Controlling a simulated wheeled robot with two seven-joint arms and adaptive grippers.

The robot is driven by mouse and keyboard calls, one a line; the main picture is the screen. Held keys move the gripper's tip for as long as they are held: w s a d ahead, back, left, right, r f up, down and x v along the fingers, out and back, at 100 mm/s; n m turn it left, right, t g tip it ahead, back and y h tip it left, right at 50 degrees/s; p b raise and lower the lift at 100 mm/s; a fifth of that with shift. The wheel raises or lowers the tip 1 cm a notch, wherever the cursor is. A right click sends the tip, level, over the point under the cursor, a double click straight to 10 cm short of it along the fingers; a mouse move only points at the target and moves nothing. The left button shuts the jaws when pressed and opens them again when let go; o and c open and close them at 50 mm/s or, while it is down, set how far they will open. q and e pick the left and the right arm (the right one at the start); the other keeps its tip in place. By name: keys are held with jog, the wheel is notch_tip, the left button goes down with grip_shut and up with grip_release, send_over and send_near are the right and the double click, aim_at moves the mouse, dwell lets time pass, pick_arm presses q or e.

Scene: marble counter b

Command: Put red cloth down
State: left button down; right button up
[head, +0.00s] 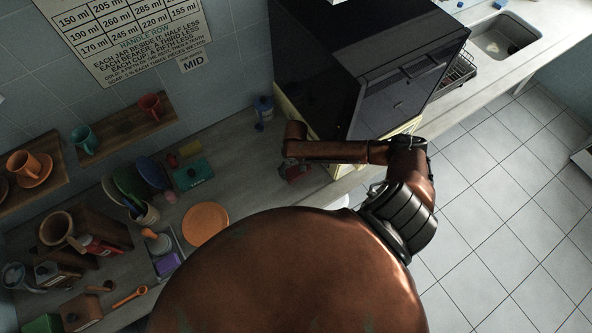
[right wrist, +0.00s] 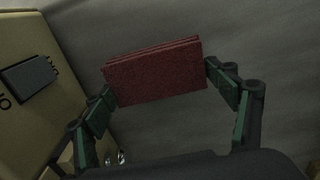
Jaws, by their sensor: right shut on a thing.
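The red cloth (right wrist: 155,72) is a folded, dark red block in the right wrist view. My right gripper (right wrist: 162,86) has a green-padded finger at each end of the cloth and is shut on it. In the head view the right arm reaches left across the counter edge, and the cloth shows as a small red patch (head: 296,172) at its end, beside the dark appliance. The gap between cloth and counter is hard to judge. My left gripper is in neither view.
The dark appliance (head: 340,60) on a cream base stands right beside the gripper. A blue container (head: 263,107) stands behind it. Bare counter (head: 240,165) lies between.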

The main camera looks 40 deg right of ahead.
aim_at(296, 169)
jog(key=shift+f, duration=0.9)
jog(key=shift+s+f, duration=0.1)
jog(key=o, duration=1.1)
notch_tip(296, 169, up, 12)
jog(key=shift+a, duration=0.1)
